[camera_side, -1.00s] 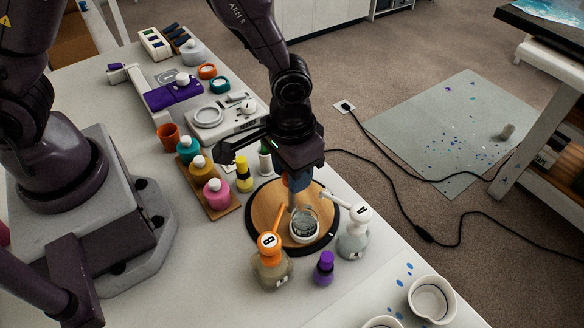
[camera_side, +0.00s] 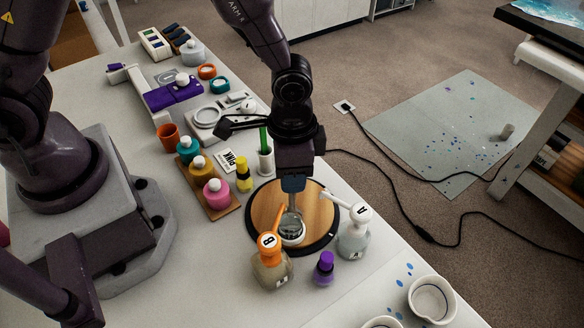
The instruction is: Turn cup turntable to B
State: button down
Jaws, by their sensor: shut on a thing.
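The cup turntable (camera_side: 322,214) is a round wooden disc with a dark rim. A clear cup (camera_side: 291,229) stands near its front edge, close to the orange-topped bottle marked B (camera_side: 268,262). The white-topped bottle marked A (camera_side: 355,236) stands at the right edge of the turntable, its spout reaching over the disc. My gripper (camera_side: 292,200) points down over the disc, just behind the cup. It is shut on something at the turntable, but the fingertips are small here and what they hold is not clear.
A small purple bottle (camera_side: 324,268) stands between bottles A and B. Pink, yellow and teal bottles sit on a wooden tray (camera_side: 222,206) to the left. A yellow bottle (camera_side: 244,174) and a green marker (camera_side: 263,148) stand behind the turntable. White bowls (camera_side: 432,300) are at front right.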

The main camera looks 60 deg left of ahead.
jog(key=shift+m, duration=1.1)
jog(key=c, duration=0.7)
grip_release()
jog(key=shift+c, duration=0.2)
jog(key=shift+r, duration=0.1)
notch_tip(320, 180, up, 13)
jog(key=shift+w+a, duration=0.1)
